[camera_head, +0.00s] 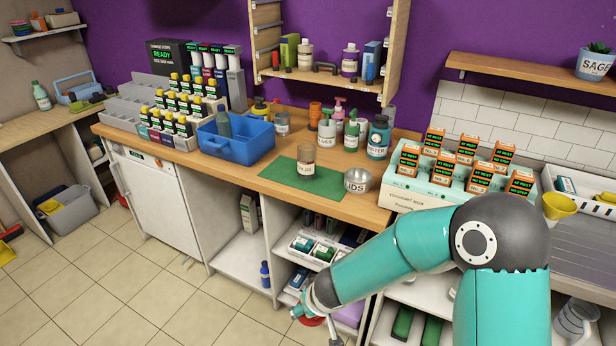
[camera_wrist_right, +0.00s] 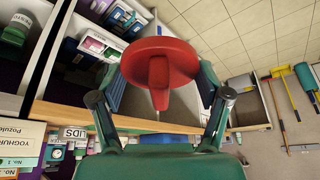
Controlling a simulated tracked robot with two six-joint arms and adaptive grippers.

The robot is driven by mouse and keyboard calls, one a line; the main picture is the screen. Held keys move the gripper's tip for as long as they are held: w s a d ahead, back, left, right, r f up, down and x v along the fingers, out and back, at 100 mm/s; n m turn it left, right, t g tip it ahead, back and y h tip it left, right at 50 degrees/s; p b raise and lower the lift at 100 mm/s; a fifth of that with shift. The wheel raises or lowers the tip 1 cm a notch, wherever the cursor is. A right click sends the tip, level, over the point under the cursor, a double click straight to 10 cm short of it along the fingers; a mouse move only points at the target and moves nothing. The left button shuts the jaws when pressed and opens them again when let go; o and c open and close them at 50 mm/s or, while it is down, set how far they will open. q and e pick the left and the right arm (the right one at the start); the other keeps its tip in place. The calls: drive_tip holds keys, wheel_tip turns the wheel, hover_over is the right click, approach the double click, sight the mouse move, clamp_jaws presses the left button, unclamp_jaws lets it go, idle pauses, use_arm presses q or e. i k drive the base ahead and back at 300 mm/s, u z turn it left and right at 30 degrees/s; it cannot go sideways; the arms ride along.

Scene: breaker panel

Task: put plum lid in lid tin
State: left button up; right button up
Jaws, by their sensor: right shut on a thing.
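My right gripper (camera_head: 312,308) hangs low in front of the open shelves, below the counter's front edge. It is shut on a round red lid (camera_wrist_right: 160,48) with a knob, taken to be the plum lid. In the right wrist view the fingers (camera_wrist_right: 160,82) stand on either side of the knob. In the head view only a little of the lid (camera_head: 312,322) shows under the gripper. The lid tin (camera_head: 357,181), a metal bowl-like tin lettered "IDS", stands on the counter right of the green mat, above and apart from the gripper. My left gripper is not in view.
A jar (camera_head: 306,163) stands on the green mat (camera_head: 276,172). A blue crate (camera_head: 244,150) is to its left. Several labelled bottles (camera_head: 377,138) stand behind. A pale yoghurt box (camera_head: 420,188) with orange-black cartons is right of the tin. Open shelves hold goods under the counter (camera_head: 372,212).

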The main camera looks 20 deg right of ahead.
sight(359, 185)
drive_tip(key=u, duration=0.05)
drive_tip(key=i, duration=0.85)
